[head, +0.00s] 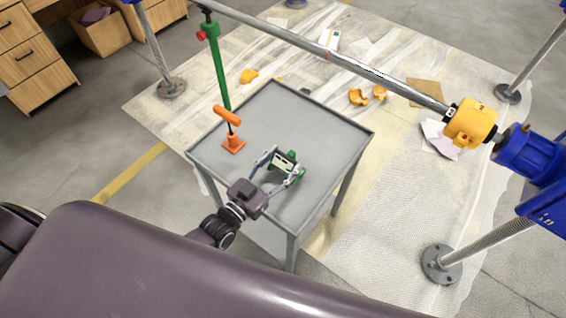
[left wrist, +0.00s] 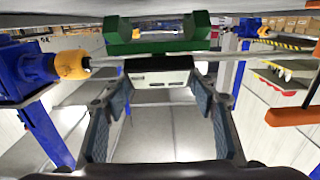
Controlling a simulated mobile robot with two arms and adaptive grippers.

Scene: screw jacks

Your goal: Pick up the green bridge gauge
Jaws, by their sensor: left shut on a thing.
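The fingers also show in the left wrist view (left wrist: 160,88). I cannot tell whether the gauge touches the tabletop. My right gripper is not in view.
On the grey table (head: 267,103) stands an orange T-handled tool (head: 229,120) with an orange foot, left of the gauge. A green post (head: 217,65) rises behind it. A long metal bar (head: 370,72) crosses behind the table to a yellow collar (head: 470,124).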

